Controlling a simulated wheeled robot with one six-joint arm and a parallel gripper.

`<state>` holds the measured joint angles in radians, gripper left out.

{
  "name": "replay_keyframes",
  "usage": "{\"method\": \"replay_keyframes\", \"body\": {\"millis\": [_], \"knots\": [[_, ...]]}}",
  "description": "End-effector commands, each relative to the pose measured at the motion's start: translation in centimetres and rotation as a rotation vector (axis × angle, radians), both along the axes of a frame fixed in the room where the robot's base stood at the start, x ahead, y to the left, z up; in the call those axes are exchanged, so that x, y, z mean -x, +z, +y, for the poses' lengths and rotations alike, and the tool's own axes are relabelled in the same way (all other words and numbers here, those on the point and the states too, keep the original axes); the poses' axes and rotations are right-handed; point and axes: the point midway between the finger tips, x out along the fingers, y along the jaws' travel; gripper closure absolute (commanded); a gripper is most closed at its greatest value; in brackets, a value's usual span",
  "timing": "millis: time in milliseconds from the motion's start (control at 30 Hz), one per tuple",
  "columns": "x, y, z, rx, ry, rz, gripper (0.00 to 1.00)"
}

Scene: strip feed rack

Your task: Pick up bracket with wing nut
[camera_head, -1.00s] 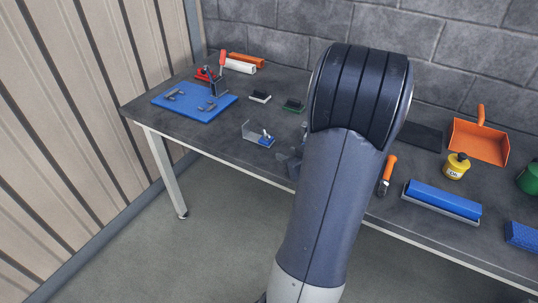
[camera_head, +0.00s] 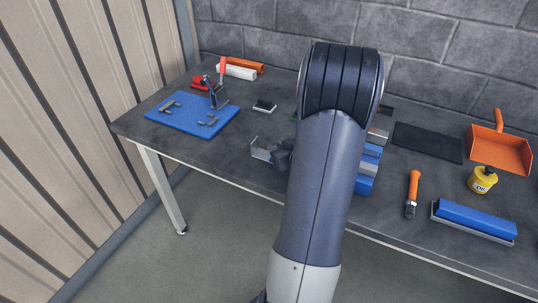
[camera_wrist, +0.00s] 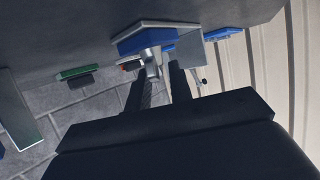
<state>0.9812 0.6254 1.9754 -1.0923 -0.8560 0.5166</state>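The bracket with wing nut (camera_head: 254,149) stands near the front edge of the bench in the head view, partly hidden by my gripper (camera_head: 276,156). In the wrist view, the bracket's upright grey plate (camera_wrist: 190,50) and blue base (camera_wrist: 147,40) show just past the fingertips. A small silvery part, likely the wing nut (camera_wrist: 152,64), lies in front of the blue base. My gripper's two dark fingers (camera_wrist: 161,82) are apart, with a gap between them and nothing visibly clamped. I cannot tell whether a finger touches the bracket.
A small block (camera_head: 264,107) stands behind the bracket.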

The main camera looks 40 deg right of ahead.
Motion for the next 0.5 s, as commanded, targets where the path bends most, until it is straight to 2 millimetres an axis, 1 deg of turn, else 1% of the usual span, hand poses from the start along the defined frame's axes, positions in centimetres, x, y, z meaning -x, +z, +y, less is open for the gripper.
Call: {"method": "replay_keyframes", "body": {"millis": [33, 233, 500], "knots": [[0.01, 0.0, 0.0, 0.0, 0.0, 0.0, 0.84], [0.02, 0.01, 0.0, 0.0, 0.0, 0.0, 1.0], [0.01, 0.06, -0.01, 0.0, 0.0, -0.001, 1.0]]}}
